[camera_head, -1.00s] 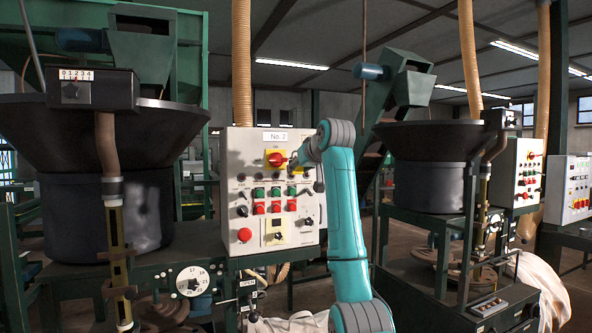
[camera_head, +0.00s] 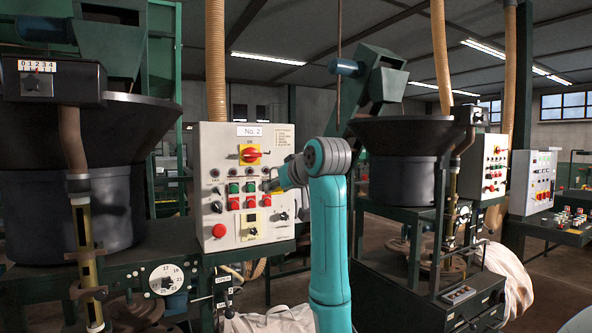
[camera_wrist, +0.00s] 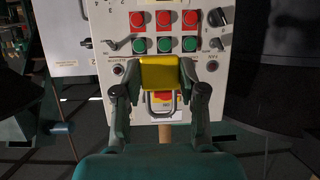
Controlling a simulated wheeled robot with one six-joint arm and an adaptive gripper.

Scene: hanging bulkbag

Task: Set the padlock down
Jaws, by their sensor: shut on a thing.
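My gripper (camera_wrist: 162,80) is shut on the yellow body of a padlock (camera_wrist: 162,73). The padlock's grey shackle points down in the wrist view, toward the red and yellow switch on the panel behind it. I cannot tell the shackle's depth from the panel. In the head view my gripper (camera_head: 277,180) is in front of the grey No. 2 control panel (camera_head: 215,137), below and right of the red-handled switch (camera_head: 250,153).
Green and red buttons (camera_head: 234,188) and knobs project from the panel. A green machine bench (camera_head: 120,270) with a black hopper (camera_head: 80,215) stands left. Another machine stands right (camera_head: 395,165). A table with small coloured objects (camera_head: 570,220) is at far right.

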